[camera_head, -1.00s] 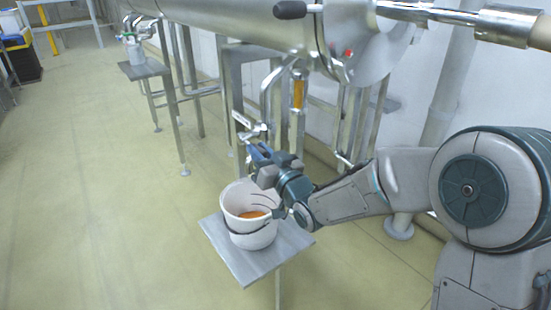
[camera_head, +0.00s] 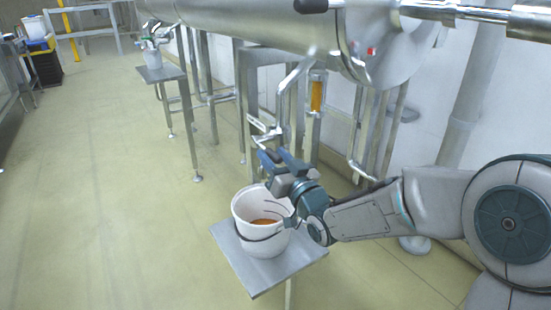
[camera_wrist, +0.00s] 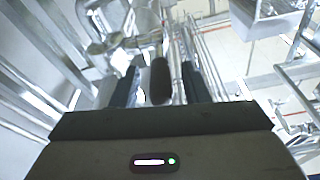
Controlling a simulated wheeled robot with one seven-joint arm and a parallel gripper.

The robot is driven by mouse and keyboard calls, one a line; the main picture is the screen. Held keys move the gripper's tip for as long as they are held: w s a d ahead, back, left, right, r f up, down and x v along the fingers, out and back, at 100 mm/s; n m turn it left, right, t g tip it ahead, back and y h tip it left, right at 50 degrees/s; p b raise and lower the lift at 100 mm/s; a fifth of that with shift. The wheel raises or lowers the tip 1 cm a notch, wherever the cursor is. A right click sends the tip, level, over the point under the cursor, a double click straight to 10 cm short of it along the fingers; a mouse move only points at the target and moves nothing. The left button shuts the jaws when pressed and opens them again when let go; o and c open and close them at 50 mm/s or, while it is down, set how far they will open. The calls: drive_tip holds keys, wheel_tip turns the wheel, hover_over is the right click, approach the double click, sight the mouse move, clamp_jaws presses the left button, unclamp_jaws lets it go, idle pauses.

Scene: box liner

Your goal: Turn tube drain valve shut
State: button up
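The drain tube (camera_head: 284,95) comes down below the big steel vessel, with metal valve parts (camera_head: 262,130) at its lower end. My gripper (camera_head: 276,156) is just below and right of these parts, above the white bucket (camera_head: 262,228). In the wrist view, a dark rounded handle (camera_wrist: 160,82) shows between the two fingers of my gripper (camera_wrist: 158,85). The fingers are apart, with gaps visible on both sides of the handle. Whether the handle's tip touches anything is unclear. The handle is not clearly seen in the head view.
The bucket, with orange-brown contents, stands on a small grey platform (camera_head: 240,262). The steel vessel (camera_head: 270,28) hangs overhead, with an amber sight tube (camera_head: 317,95) and metal legs near my arm. Open floor (camera_head: 110,200) lies to the left.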

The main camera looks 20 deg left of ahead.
drive_tip(key=shift+d, duration=0.1)
drive_tip(key=p+v, duration=0.2)
drive_tip(key=v, duration=1.1)
drive_tip(key=shift+s+d, duration=0.2)
drive_tip(key=shift+d, duration=0.15)
drive_tip(key=shift+r, duration=0.1)
